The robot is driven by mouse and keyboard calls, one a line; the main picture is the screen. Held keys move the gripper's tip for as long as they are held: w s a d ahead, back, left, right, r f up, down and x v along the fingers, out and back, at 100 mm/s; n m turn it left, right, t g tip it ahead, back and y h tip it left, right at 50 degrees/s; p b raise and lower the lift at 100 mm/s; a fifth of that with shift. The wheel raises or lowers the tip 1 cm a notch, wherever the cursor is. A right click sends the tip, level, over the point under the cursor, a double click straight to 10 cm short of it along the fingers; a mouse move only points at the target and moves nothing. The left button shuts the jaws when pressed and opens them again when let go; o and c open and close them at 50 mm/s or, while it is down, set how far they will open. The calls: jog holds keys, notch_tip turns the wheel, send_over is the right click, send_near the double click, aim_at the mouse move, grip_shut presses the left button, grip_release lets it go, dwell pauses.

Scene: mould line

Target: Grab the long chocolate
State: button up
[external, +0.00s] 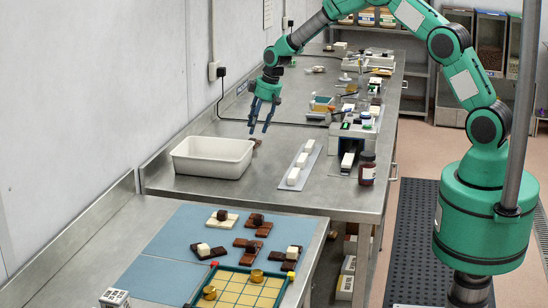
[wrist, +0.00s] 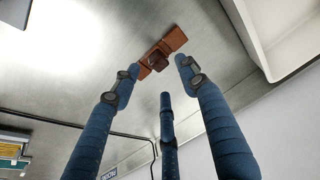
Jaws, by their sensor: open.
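A long reddish-brown chocolate bar (wrist: 174,40) lies on the steel bench in the wrist view, with a darker squarish chocolate piece (wrist: 159,59) at its middle. Whether the dark piece lies on the bar or against it I cannot tell. In the external view the chocolate is a small brown patch (external: 257,141) right of the white tub, partly hidden by my fingers. My gripper (external: 259,127) is open and empty above it, pointing down. In the wrist view its three blue fingers (wrist: 160,79) are spread, with the chocolate just beyond their tips.
A white tub (external: 212,174) stands close left of my gripper; its rim also shows in the wrist view (wrist: 250,50). A grey strip with white blocks (external: 293,178) and a dark jar (external: 367,170) stand to the right. A blue mat (external: 160,243) in front holds several chocolate pieces.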

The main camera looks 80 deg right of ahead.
aim_at(253, 139)
jog(key=shift+f, duration=0.15)
jog(key=shift+b+x, duration=0.35)
jog(key=shift+x, duration=2.15)
grip_shut()
